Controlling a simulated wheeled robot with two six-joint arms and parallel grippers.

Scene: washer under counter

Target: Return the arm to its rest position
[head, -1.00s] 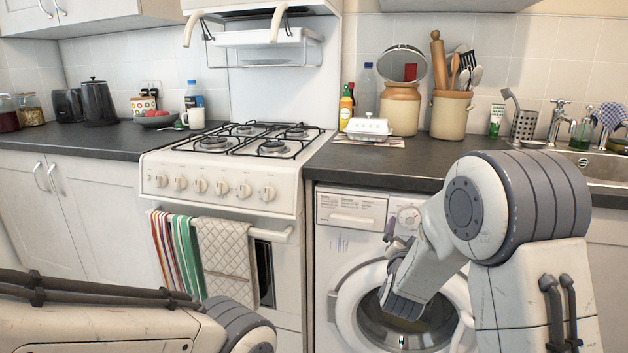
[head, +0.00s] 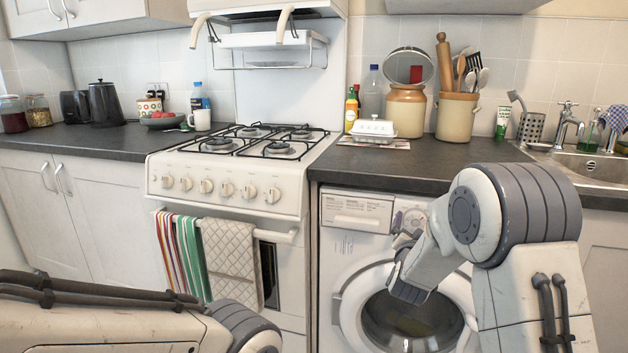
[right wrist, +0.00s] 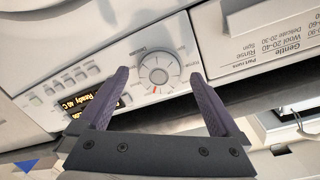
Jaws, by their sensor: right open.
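The washer's round dial (right wrist: 155,72) shows in the gap between the fingers. The lit display (right wrist: 105,103) is partly covered by the left finger. The washer's round glass door (head: 408,318) looks shut and is partly hidden by my right arm. My left arm (head: 110,325) lies across the lower left; its gripper is out of view.
The dark worktop (head: 425,156) is above the washer, with a butter dish (head: 375,130) and utensil crocks on it. The cooker (head: 230,185) stands to the left with towels (head: 228,260) on its rail. The sink (head: 590,168) is at the right.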

